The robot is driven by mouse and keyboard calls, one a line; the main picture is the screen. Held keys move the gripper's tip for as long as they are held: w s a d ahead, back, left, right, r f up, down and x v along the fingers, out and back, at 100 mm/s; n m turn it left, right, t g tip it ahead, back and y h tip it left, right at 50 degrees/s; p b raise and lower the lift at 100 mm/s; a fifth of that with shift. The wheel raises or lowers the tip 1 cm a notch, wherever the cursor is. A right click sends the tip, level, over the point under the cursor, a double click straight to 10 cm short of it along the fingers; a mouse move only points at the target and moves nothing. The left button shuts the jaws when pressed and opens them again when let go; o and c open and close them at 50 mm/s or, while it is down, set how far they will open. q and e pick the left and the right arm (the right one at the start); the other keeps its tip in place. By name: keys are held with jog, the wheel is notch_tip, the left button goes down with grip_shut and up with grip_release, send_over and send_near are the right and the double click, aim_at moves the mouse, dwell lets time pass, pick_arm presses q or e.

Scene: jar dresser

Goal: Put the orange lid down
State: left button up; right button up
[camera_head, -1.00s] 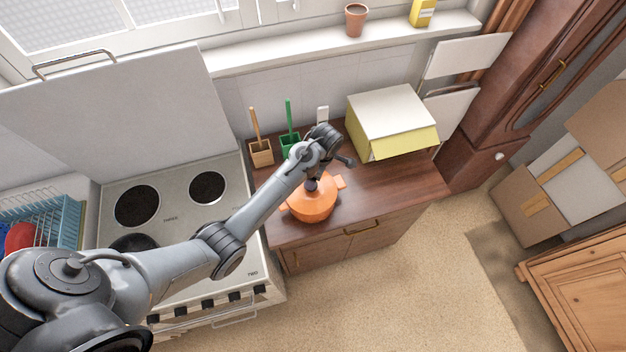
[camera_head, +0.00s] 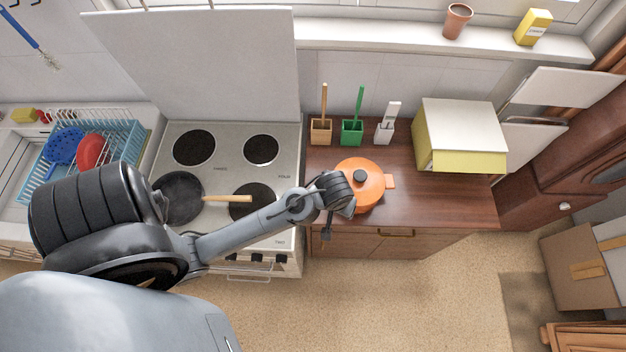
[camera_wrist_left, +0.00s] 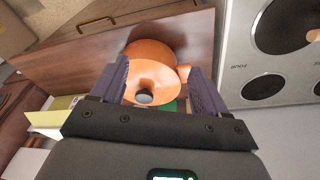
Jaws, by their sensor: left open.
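The orange lid (camera_head: 350,172) with its black knob (camera_head: 360,176) rests on the orange pot (camera_head: 372,198) on the brown wooden counter. My left gripper (camera_head: 338,222) is at the pot's front-left side, near the counter's front edge, and its wrist covers part of the pot. In the left wrist view, the open left gripper (camera_wrist_left: 158,68) has its fingers apart, with the orange lid (camera_wrist_left: 152,78) and its knob (camera_wrist_left: 144,97) showing between them. The fingers do not hold the knob. I cannot tell whether they touch the pot. My right gripper is not in view.
A stove (camera_head: 225,132) with a black frying pan (camera_head: 180,198) stands left of the counter. Utensil holders (camera_head: 352,132) line the back wall. A yellow-and-white box (camera_head: 462,125) sits at the back right. The counter is clear right of the pot.

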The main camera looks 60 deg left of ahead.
pick_arm(q)
jog(key=s+d+r+m, duration=0.1)
jog(key=s+r+m, duration=0.1)
jog(key=s+m, duration=0.2)
jog(key=s+d+r+m+t+h, duration=0.1)
jog(key=s+d+r+m, duration=0.1)
jog(key=s+r+m, duration=0.1)
jog(key=s+m, duration=0.1)
jog(key=s, duration=0.1)
jog(key=shift+s+d+m+t, duration=0.25)
jog(key=shift+s+m+t, duration=0.05)
jog(key=shift+s, duration=0.05)
jog(key=shift+r, duration=0.25)
notch_tip(320, 180, up, 6)
jog(key=p, duration=0.5)
jog(key=shift+f+p, duration=0.2)
jog(key=shift+p, duration=0.2)
